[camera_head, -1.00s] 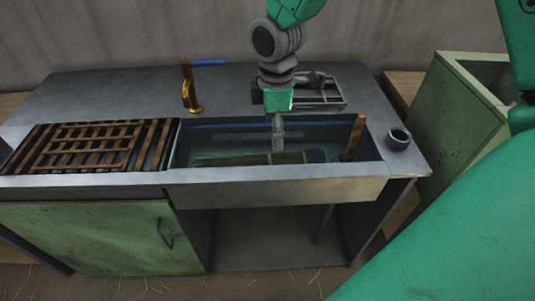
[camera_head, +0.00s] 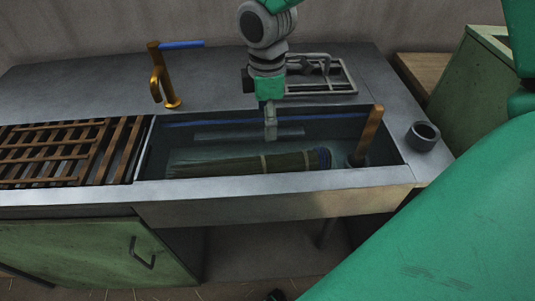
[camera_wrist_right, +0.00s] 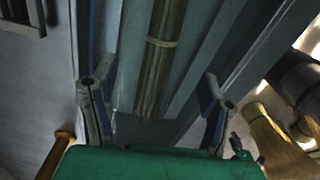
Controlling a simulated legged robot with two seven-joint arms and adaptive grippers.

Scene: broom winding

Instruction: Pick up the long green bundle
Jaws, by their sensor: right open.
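The long green bundle (camera_head: 240,163) lies lengthwise in the sink basin (camera_head: 285,188), with a pale tie near its middle and a blue band at its right end. The bundle also shows in the right wrist view (camera_wrist_right: 160,62), with its tie. My right gripper (camera_head: 270,130) hangs over the basin, above and behind the right part of the bundle. In the right wrist view its fingers (camera_wrist_right: 158,72) are spread apart with nothing clasped, and the bundle appears between them. My left gripper is not in view.
A brass tap (camera_head: 164,88) with a blue handle stands behind the basin. A wooden-handled tool (camera_head: 369,132) stands in the basin's right end, near the bundle. A dark cup (camera_head: 422,137) sits on the right counter. Wooden slats (camera_head: 60,150) cover the left side.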

